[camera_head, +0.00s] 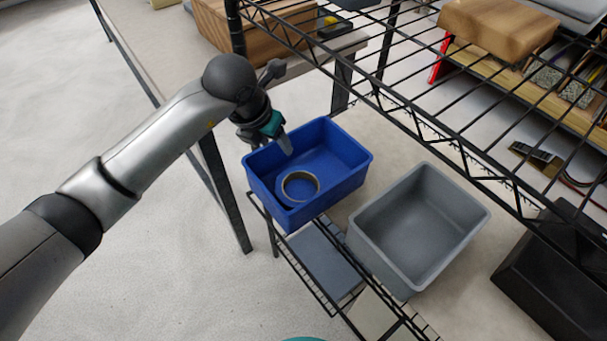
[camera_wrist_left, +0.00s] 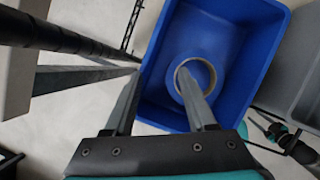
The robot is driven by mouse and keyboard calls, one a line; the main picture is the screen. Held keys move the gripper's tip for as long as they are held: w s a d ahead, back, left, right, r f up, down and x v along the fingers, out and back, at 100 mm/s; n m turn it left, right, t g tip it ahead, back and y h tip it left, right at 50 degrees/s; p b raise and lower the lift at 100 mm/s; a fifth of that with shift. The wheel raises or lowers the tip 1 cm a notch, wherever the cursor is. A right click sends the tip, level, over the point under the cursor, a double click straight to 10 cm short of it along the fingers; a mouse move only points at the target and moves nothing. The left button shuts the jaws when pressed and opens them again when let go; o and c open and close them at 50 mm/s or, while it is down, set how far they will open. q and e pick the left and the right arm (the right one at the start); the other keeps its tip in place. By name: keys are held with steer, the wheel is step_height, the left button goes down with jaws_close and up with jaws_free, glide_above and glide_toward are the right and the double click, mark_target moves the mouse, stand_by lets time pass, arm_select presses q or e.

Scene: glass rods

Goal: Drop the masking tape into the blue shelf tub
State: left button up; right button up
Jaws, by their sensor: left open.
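The masking tape (camera_head: 300,186) is a tan ring inside the blue shelf tub (camera_head: 357,182), near its front side in the head view. In the left wrist view the tape (camera_wrist_left: 209,66) shows as a ring inside the blue tub (camera_wrist_left: 240,22), beyond the right-hand finger. My left gripper (camera_head: 285,145) is over the tub's back-left rim. It also shows in the left wrist view (camera_wrist_left: 166,98), with its fingers wide apart and nothing between them.
An empty grey tub (camera_head: 418,228) stands right of the blue tub. A black wire shelf (camera_head: 440,100) runs above and to the right. A table with a wooden box (camera_head: 215,22) is at the back left. A black bin (camera_head: 560,265) is at the lower right.

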arm_select(q)
steer(key=p+v, duration=0.2)
steer(key=v, duration=0.5)
steer(key=shift+s+a, duration=0.15)
steer(key=shift+a, duration=0.15)
arm_select(e)
steer(key=shift+w+f+g, duration=0.2)
steer(key=shift+f+g, duration=0.15)
steer(key=shift+g, duration=0.45)
